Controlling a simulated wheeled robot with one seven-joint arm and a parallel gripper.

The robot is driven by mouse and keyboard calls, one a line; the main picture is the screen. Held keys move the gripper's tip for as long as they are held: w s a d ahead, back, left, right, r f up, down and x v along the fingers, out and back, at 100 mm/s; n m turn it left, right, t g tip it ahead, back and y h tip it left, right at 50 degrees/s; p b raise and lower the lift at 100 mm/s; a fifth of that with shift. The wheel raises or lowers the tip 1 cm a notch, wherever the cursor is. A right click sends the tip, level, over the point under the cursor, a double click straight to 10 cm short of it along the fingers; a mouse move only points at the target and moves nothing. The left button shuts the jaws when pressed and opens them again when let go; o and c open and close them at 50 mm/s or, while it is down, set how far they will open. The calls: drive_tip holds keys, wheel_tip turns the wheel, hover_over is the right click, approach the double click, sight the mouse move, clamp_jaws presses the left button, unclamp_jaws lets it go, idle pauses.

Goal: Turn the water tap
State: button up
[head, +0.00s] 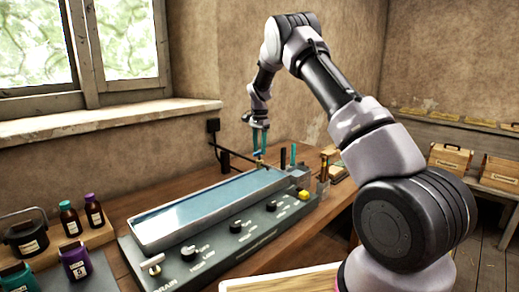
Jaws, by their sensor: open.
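A long grey basin unit (137,235) with pale blue water (215,208) in its tray stands on the wooden bench. A thin dark pipe (235,153) with a small brass-coloured part at its right end runs above the basin's far end; it seems to be the water tap, but it is too small to be sure. My gripper (260,152) points down with its teal fingers just above that brass part. It is open, and nothing shows between the fingers. I cannot tell whether they touch the tap or stand around it.
A T-shaped drain handle (152,262) and several black knobs (188,253) sit on the basin's front panel. Bottles (70,219) and a black pot (26,234) stand at left. Slim upright items (323,170) stand right of the gripper. A window sill (105,119) lies behind.

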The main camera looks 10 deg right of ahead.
wheel_tip(320, 180, up, 10)
drive_tip(key=shift+r, duration=0.15)
idle(0.4)
drive_tip(key=s+d+r+n+t+y, duration=0.1)
drive_tip(key=s+d+r+n+t, duration=0.15)
drive_tip(key=s+r, duration=0.7)
drive_tip(key=s+d+r+n+t+y, duration=0.1)
drive_tip(key=s+d+r, duration=0.2)
drive_tip(key=s+r, duration=0.65)
drive_tip(key=s+f+n+t, duration=0.2)
drive_tip(key=s+n+t, duration=0.1)
drive_tip(key=s, duration=2.2)
drive_tip(key=shift+s+f+n+t, duration=0.15)
drive_tip(key=shift+f+n+t, duration=0.1)
drive_tip(key=shift+n+t, duration=0.1)
